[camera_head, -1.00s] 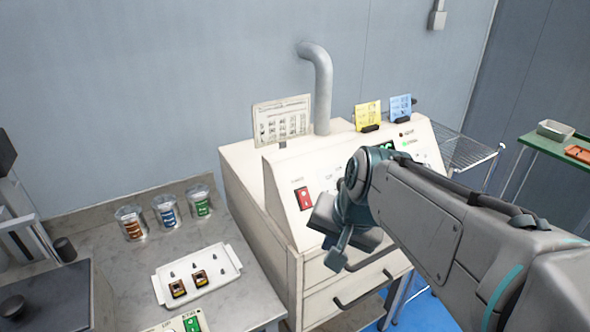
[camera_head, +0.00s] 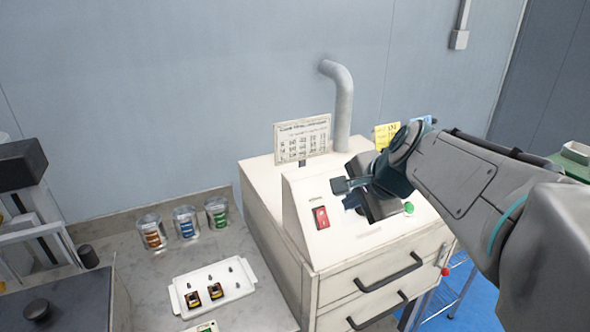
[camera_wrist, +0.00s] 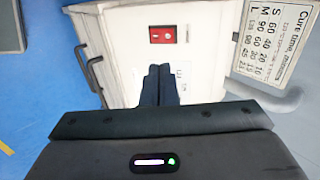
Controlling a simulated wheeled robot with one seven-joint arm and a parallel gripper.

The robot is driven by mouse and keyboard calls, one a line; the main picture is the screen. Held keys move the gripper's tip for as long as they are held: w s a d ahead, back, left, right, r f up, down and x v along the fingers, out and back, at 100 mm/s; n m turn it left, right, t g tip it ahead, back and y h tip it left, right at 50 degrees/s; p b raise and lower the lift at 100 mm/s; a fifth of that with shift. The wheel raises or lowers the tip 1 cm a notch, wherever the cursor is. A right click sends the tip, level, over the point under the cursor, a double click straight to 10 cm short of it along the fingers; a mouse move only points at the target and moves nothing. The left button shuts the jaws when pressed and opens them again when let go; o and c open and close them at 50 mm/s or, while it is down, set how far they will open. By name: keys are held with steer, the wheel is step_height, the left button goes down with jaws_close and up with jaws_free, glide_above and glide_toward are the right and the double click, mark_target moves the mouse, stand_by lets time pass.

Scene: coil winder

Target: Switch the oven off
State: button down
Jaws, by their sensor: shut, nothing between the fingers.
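The oven (camera_head: 345,252) is a cream-white cabinet with a sloped control panel. A red rocker switch (camera_head: 321,217) sits at the panel's left end. My gripper (camera_head: 351,202) is in front of the panel, right of the switch in the head view. Its dark blue fingers (camera_wrist: 158,70) are shut together and empty, pointing at the panel near a small printed label. I see no contact with the switch. My arm and gripper hide the middle of the panel and its display.
A green round button (camera_head: 408,208) is right of my gripper. Two handled drawers (camera_head: 388,272) are below. A cure-time card (camera_head: 302,137) and a vent pipe (camera_head: 341,105) stand on top. The left bench holds a white tray (camera_head: 214,285) and three cups (camera_head: 186,222).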

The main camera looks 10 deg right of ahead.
mark_target(322, 211)
steer(key=x, duration=0.9)
steer(key=shift+w+a+r, duration=0.1)
steer(key=shift+w+r, duration=0.05)
steer(key=shift+w, duration=0.3)
steer(key=shift+w+a+f, duration=0.25)
steer(key=shift+w+f, duration=0.15)
steer(key=shift+w, duration=0.25)
steer(key=shift+w+a+f, duration=0.1)
steer(key=shift+w+f, duration=0.05)
steer(key=shift+w, duration=0.25)
steer(key=shift+s, duration=0.1)
steer(key=shift+s+d+f+b, duration=0.25)
steer(key=shift+s+f+b, duration=0.1)
steer(key=shift+s, duration=0.25)
